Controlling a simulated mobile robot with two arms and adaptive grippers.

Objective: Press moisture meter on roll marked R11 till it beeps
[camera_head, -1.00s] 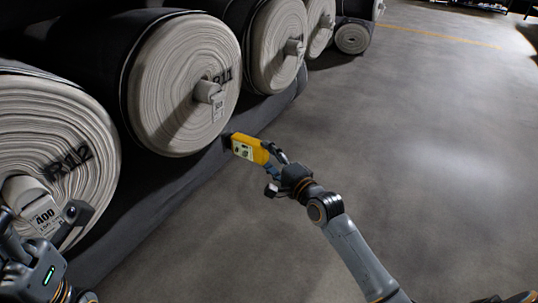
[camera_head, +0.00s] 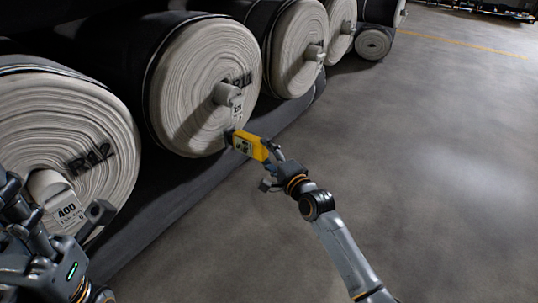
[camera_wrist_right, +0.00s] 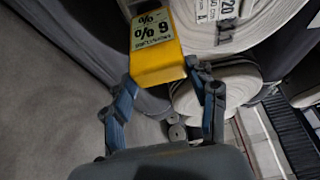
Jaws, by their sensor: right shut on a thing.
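The roll marked R11 (camera_head: 198,88) is a large pale coiled roll with a protruding core and a small white tag, in the middle of the row in the head view. My right gripper (camera_head: 268,152) is shut on the yellow moisture meter (camera_head: 250,146). The meter's dark tip overlaps the lower right edge of R11's face; I cannot tell whether it touches. My left gripper (camera_head: 55,210) is open and empty in front of roll R12.
More rolls (camera_head: 298,55) continue to the back right. Dark fabric lies along the row's foot. The grey floor (camera_head: 430,170) at the right is clear.

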